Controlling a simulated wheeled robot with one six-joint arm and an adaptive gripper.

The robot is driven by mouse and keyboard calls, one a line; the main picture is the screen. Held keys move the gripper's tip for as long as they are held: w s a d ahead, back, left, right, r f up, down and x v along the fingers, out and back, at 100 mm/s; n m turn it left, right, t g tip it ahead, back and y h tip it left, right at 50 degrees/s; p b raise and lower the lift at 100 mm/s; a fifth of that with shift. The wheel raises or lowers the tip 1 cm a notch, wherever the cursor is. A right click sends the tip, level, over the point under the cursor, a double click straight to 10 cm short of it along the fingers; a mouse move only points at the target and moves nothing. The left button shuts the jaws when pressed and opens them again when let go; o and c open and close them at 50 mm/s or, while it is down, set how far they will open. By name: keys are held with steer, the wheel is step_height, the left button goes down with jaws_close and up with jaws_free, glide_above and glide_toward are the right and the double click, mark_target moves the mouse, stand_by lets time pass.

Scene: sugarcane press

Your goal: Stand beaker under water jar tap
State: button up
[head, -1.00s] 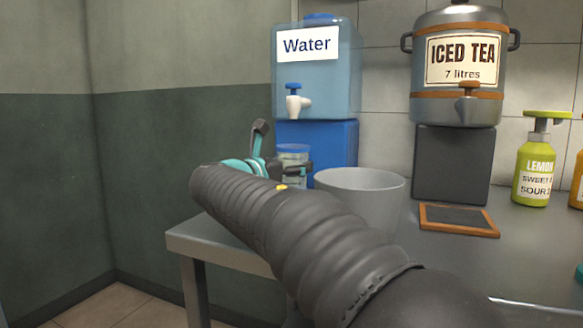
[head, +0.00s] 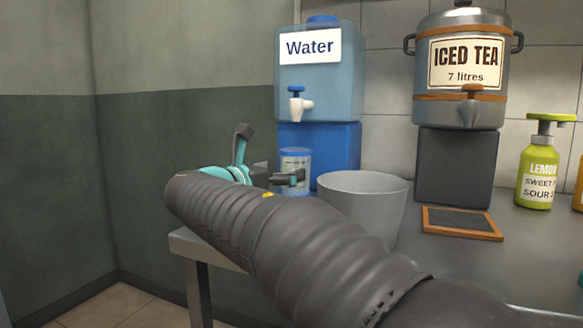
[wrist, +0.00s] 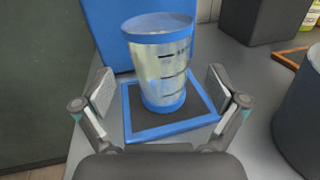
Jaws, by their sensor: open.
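The clear beaker (head: 295,168) with blue rim and base stands upright below the white tap (head: 298,104) of the water jar (head: 318,75). In the wrist view the beaker (wrist: 162,75) stands on a dark mat with a blue frame (wrist: 165,131). My gripper (wrist: 158,98) is open, one finger on each side of the beaker, with gaps between the pads and its wall. In the head view my gripper (head: 285,178) is partly hidden by my own arm.
A grey bucket (head: 362,203) stands close on the right of my gripper. The blue stand (head: 335,150) is right behind the beaker. The counter's left edge is near.

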steer(key=v, duration=0.7)
steer(key=shift+p, duration=0.35)
